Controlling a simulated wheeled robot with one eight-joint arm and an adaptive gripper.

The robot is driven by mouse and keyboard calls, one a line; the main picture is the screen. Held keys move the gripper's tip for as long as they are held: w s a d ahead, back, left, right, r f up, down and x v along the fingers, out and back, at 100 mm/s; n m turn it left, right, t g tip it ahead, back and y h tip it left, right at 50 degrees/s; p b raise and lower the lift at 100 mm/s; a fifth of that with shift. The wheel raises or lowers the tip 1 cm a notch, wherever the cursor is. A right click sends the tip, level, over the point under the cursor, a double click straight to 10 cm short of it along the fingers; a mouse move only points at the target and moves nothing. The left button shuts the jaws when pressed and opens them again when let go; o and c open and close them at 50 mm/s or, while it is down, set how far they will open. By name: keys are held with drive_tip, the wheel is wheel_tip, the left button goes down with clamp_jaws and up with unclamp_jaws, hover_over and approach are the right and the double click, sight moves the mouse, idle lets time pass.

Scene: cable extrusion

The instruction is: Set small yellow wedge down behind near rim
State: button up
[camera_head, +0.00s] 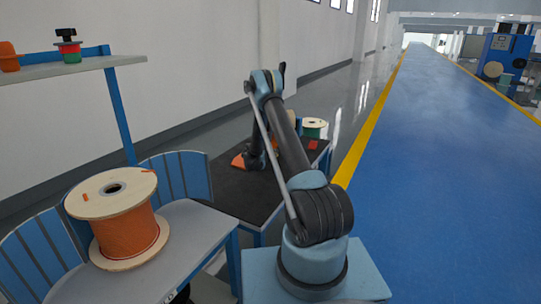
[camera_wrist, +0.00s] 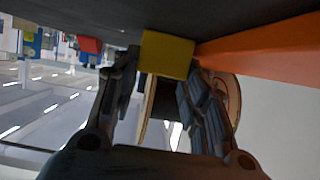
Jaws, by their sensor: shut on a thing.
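The small yellow wedge (camera_wrist: 167,54) sits between the fingertips of my gripper (camera_wrist: 162,75) in the wrist view. The fingers are shut on it, and it appears close against the dark table top; I cannot tell whether it touches. In the head view the yellow wedge is hidden by my arm. My gripper (camera_head: 254,160) shows there only partly, over the dark-topped table (camera_head: 236,194). That table's near rim runs along its front, partly hidden behind my arm.
A large orange piece (camera_wrist: 262,50) lies right of the wedge in the wrist view; an orange piece (camera_head: 238,161) shows beside my gripper. A red block (camera_head: 313,144) and green spool (camera_head: 314,129) stand farther right. A grey table carries an orange cable spool (camera_head: 125,235).

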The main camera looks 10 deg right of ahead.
drive_tip(key=o, duration=1.1)
drive_tip(key=shift+o, duration=0.2)
